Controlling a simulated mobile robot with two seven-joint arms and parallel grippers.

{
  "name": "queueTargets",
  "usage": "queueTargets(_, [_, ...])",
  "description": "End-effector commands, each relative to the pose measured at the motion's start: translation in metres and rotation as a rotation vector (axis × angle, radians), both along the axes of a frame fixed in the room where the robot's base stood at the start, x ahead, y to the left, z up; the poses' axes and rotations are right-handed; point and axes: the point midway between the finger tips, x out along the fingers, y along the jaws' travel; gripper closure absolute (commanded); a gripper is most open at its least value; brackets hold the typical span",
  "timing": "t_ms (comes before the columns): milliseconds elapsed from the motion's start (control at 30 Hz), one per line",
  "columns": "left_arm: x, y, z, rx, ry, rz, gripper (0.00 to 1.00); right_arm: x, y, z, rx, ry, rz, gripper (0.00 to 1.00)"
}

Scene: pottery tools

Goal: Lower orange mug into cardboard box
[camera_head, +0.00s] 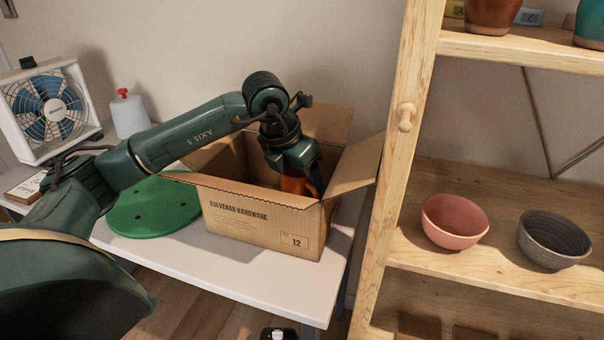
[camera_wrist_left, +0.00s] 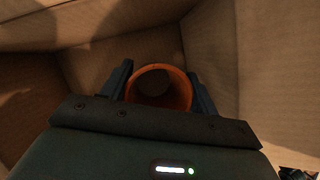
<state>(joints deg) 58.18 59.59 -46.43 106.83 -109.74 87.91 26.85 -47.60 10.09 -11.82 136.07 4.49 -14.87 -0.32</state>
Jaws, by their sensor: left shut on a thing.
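The orange mug (camera_head: 294,186) is inside the open cardboard box (camera_head: 262,224), largely hidden by my gripper and the box walls. My left gripper (camera_head: 303,177) reaches down into the box from above and is shut on the mug. In the left wrist view, the orange mug (camera_wrist_left: 160,74) shows its round open rim between the two dark fingers of my left gripper (camera_wrist_left: 160,88). Brown cardboard walls (camera_wrist_left: 205,45) surround it there. Whether the mug touches the box floor cannot be told. My right gripper is not seen.
The box stands on a white table (camera_head: 190,252) with its flaps spread. A green round disc (camera_head: 150,212) lies left of it; a white fan (camera_head: 47,110) and bottle (camera_head: 128,116) stand behind. A wooden shelf (camera_head: 385,215) with a pink bowl (camera_head: 455,220) stands close right.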

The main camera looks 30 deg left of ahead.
Motion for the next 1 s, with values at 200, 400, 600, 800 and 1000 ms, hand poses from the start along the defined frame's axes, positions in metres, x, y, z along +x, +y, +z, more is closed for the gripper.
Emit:
queueTargets(200, [0.0002, 0.0, -0.0034, 0.0, -0.002, 0.0, 0.7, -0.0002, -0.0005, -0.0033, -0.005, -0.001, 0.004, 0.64])
queueTargets(400, [0.0001, 0.0, -0.0066, 0.0, -0.001, 0.0, 0.7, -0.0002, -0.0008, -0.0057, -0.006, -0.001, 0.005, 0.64])
queueTargets(600, [0.0001, -0.0002, -0.0076, 0.0, -0.001, 0.0, 0.7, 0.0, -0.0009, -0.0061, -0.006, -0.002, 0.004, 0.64])
queueTargets(800, [0.0001, -0.0004, -0.0076, -0.001, -0.001, 0.0, 0.33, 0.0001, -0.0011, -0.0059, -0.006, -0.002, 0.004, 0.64])
queueTargets(1000, [0.0001, -0.0003, -0.0078, -0.001, 0.0, 0.0, 0.17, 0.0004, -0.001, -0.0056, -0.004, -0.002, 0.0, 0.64])
